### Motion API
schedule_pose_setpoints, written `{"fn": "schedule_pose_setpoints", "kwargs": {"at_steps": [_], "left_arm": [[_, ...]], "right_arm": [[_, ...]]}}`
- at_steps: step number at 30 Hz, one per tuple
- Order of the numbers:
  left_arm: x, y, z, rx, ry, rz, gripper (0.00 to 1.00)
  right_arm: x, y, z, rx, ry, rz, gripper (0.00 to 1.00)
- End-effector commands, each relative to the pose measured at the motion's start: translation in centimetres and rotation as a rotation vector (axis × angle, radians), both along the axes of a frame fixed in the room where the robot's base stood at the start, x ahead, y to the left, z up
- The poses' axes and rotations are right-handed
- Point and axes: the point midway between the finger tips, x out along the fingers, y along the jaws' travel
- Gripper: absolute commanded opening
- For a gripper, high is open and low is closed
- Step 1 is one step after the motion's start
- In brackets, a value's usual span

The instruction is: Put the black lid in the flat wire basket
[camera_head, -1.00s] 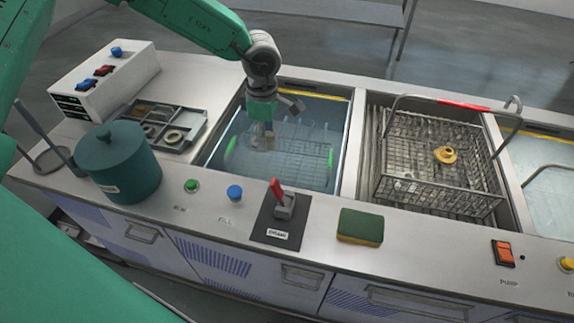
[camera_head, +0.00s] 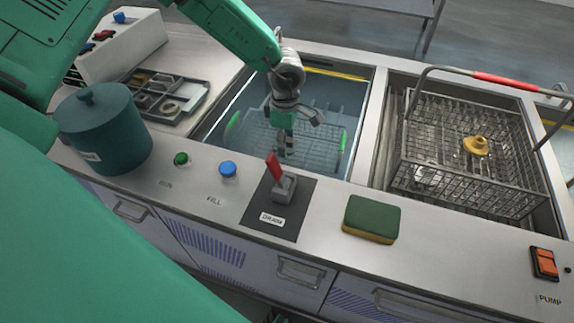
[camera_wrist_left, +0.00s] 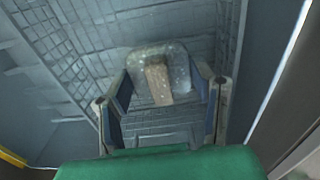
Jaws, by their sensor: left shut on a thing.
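The flat wire basket (camera_head: 257,138) with green end handles lies in the water of the left tank. My left gripper (camera_head: 287,148) reaches down over its middle, near the tank's front side. In the left wrist view the gripper (camera_wrist_left: 163,100) is shut on a grey, speckled, rounded piece (camera_wrist_left: 150,58) with a brown block on it. I cannot tell for sure whether this piece is the black lid, or how far it is from the basket floor. Wire mesh (camera_wrist_left: 70,50) shows behind it. My right gripper is out of view.
A deep wire basket (camera_head: 515,205) with a yellow part (camera_head: 475,146) stands over the right-hand tank. A red drain lever (camera_head: 273,167), a sponge (camera_head: 371,219) and a green pot (camera_head: 105,135) stand along the front counter. A parts tray (camera_head: 165,98) lies behind the pot.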

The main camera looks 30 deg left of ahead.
Motion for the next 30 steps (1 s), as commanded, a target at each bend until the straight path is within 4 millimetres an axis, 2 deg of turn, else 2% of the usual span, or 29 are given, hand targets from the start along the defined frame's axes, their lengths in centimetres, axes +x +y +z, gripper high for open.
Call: {"fn": "schedule_pose_setpoints", "kwargs": {"at_steps": [1,6,14,19,30], "left_arm": [[-0.1,0.2,-1.1,0.001,0.003,0.001,0.0],[-0.1,0.6,-4.4,-0.004,0.004,0.002,0.0],[-0.1,0.5,-6.5,-0.004,0.002,0.002,0.0],[-0.1,0.2,-8.8,0.0,0.003,0.001,0.0],[0.0,0.5,-9.7,-0.005,0.0,0.002,0.0]], "right_arm": [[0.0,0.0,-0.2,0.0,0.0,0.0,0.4],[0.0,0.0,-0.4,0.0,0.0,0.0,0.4],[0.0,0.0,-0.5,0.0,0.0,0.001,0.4],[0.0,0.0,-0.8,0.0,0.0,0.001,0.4],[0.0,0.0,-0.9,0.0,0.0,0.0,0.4]]}}
